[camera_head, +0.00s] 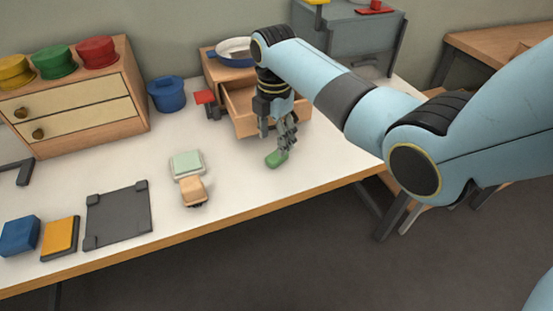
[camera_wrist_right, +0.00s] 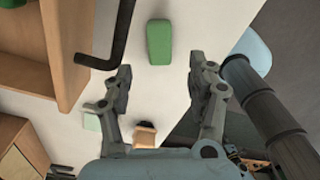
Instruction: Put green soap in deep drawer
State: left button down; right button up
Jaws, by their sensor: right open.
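The green soap (camera_head: 277,159) lies on the white table near its front edge. It also shows in the right wrist view (camera_wrist_right: 159,42), in line with the gap between my fingers. My right gripper (camera_head: 279,140) is open and empty, pointing down just over the soap; in the right wrist view its two fingertips (camera_wrist_right: 160,70) are apart, with the soap beyond them. A wooden drawer (camera_head: 243,124) stands pulled out from the small cabinet behind the gripper. My arm and gripper hide part of this drawer. My left gripper does not show.
A dark bar (camera_wrist_right: 117,40) runs beside the drawer in the wrist view. A pale green block (camera_head: 187,164) and a peach block (camera_head: 194,190) lie left of the soap. A blue pot (camera_head: 167,95) stands farther back. The table between soap and blocks is clear.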

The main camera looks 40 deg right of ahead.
aim_at(274, 157)
jog(key=shift+f, duration=0.8)
notch_tip(274, 157, down, 4)
jog(key=shift+a+f, duration=0.15)
jog(key=shift+f, duration=0.05)
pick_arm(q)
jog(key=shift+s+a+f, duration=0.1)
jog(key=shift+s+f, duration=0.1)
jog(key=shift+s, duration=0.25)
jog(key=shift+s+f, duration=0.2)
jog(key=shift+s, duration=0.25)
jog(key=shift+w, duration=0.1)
pick_arm(e)
jog(key=shift+c, duration=0.4)
grip_shut()
